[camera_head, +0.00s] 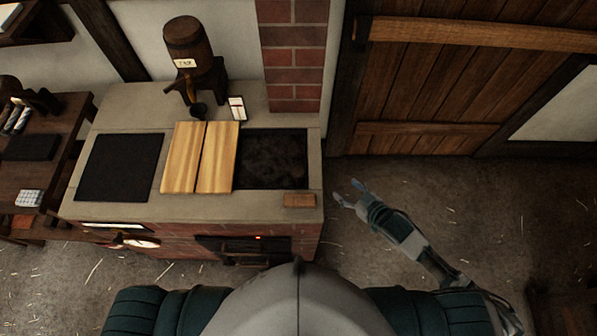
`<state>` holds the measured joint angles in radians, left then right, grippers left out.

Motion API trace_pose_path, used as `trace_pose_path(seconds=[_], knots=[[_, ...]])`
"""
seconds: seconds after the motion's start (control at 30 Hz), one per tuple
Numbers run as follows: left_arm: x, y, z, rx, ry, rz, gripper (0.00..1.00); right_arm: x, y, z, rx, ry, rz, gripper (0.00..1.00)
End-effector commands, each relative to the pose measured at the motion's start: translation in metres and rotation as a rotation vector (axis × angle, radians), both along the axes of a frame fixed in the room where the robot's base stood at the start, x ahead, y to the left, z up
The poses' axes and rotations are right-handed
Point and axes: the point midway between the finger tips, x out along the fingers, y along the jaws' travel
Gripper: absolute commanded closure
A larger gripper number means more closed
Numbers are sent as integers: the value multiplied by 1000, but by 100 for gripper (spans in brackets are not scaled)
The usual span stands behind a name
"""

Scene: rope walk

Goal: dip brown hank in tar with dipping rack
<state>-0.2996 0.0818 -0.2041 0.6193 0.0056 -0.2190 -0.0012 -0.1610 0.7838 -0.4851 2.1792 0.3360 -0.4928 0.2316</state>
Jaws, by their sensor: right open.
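A stone-topped brick stove (140,210) stands ahead of me. A dark open basin (272,158) is sunk in its right part; its inside looks black and uneven, and I cannot tell whether it is tar. Two pale wooden boards (200,158) lie side by side just left of it. A wooden barrel (188,42) with a label that seems to read TAR stands at the back, above a small dark cup (198,111). I cannot make out a brown hank or a dipping rack. My right gripper (348,192) is open and empty, right of the stove. My left gripper is not in view.
A black plate (119,167) covers the stove's left part. A small brown block (299,200) lies at its front right corner. A red light shows on the stove front. A wooden bench (50,135) holds small items at left. Straw-strewn floor is free at right, before a wooden door (455,90).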

Motion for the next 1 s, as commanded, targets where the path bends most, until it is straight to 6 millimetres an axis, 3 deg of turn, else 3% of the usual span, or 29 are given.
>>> trace_pose_path(seconds=[0.03,0.1,0.2,0.3,0.47,1.0], knots=[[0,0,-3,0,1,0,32,-11,13,20,16,-19,48,32],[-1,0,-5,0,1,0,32,-26,27,43,40,-30,97,32],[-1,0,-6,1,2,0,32,-40,39,62,60,-39,141,32],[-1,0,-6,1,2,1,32,-43,45,68,69,-42,155,32],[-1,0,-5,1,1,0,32,-29,59,62,73,-44,155,32],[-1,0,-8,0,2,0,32,51,139,14,69,-44,156,32]])
